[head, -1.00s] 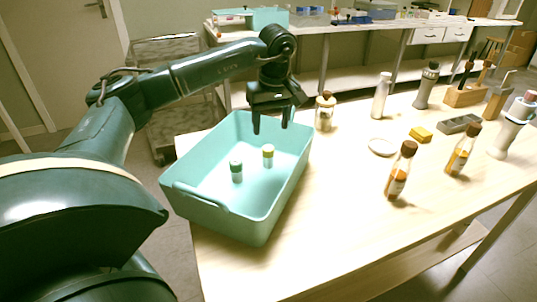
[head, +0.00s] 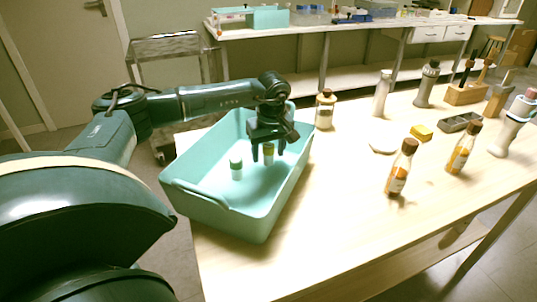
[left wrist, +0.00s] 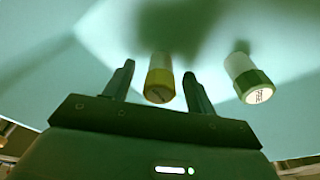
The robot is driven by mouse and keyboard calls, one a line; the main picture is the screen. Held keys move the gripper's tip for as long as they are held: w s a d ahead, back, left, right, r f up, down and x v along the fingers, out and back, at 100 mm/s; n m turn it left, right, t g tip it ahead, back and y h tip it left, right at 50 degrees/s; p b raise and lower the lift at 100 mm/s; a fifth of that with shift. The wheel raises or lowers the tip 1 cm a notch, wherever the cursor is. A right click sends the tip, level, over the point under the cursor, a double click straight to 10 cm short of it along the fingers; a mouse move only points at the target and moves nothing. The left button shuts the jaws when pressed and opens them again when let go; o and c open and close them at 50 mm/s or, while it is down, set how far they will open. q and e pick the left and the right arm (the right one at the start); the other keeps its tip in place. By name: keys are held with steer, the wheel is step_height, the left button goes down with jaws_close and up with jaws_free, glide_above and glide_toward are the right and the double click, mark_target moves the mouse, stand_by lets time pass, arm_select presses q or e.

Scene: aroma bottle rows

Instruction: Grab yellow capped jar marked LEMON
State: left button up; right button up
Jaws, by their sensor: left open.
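A small white jar with a yellow cap (left wrist: 159,84) stands in the teal bin (head: 213,212). In the left wrist view it sits between the two fingers of my left gripper (left wrist: 155,88); the mark on its cap is too small to read. My left gripper is open, lowered into the bin around the yellow-capped jar, which shows partly between the fingers in the head view (head: 269,148). A second white jar with a green cap (left wrist: 252,82) stands beside it, outside the fingers, and in the head view it is to the left (head: 236,169). My right gripper is not seen.
The bin walls surround both jars. On the table (head: 330,225) stand two amber bottles (head: 398,172) (head: 463,148), a brown-capped jar (head: 325,110), a yellow block (head: 421,132) and a white dish (head: 383,146). The table's near middle is clear.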

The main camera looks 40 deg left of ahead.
arm_select(q)
steer(key=shift+c, duration=0.4)
steer(key=c, duration=1)
